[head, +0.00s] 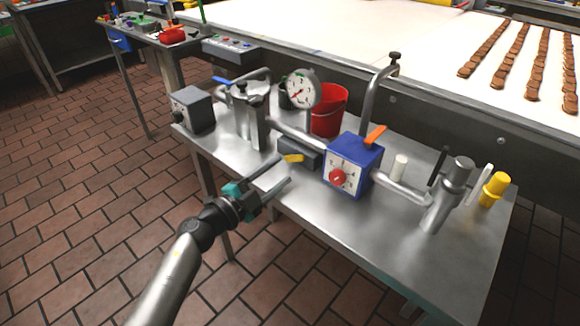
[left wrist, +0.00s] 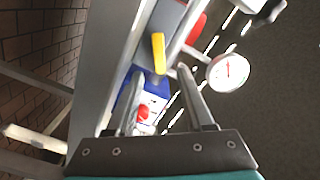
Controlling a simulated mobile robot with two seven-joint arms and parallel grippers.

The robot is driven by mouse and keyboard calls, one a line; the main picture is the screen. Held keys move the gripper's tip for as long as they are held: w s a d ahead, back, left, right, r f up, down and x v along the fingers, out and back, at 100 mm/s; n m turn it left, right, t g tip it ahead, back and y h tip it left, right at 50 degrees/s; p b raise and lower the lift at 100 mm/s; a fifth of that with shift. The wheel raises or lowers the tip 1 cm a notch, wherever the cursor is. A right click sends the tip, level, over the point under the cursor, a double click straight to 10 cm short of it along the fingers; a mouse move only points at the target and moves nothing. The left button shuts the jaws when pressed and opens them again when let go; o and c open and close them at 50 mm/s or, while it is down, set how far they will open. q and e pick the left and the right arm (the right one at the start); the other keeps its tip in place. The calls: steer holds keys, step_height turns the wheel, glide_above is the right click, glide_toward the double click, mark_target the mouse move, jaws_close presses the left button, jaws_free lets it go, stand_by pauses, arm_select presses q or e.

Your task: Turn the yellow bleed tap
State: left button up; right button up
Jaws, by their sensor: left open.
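The yellow bleed tap (head: 293,158) is a short yellow lever on a dark grey block, left of the blue box on the steel bench. My left gripper (head: 284,170) is open and empty, its fingertips close to the tap on its near left side. In the left wrist view the tap (left wrist: 158,50) lies just beyond the gap between the two fingertips (left wrist: 160,72), pointing up the picture. I cannot tell whether a finger touches it. My right gripper is in neither view.
The blue box (head: 355,163) with a red knob and orange lever stands right of the tap. A pressure gauge (head: 300,90), red bucket (head: 329,112) and pipework stand behind. A grey box (head: 192,110) is at the bench's left end. The bench's front strip (head: 350,225) is clear.

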mark_target(297, 159)
arm_select(q)
steer(key=x, duration=0.2)
steer(key=shift+w+d+b, duration=0.15)
steer(key=shift+w+b, duration=0.1)
steer(key=shift+b, duration=0.05)
steer(key=shift+b+x, duration=0.3)
steer(key=shift+x, duration=0.75)
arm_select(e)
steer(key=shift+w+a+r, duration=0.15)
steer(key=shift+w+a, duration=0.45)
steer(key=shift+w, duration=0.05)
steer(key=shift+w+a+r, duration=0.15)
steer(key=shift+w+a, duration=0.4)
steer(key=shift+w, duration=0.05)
arm_select(q)
jaws_close()
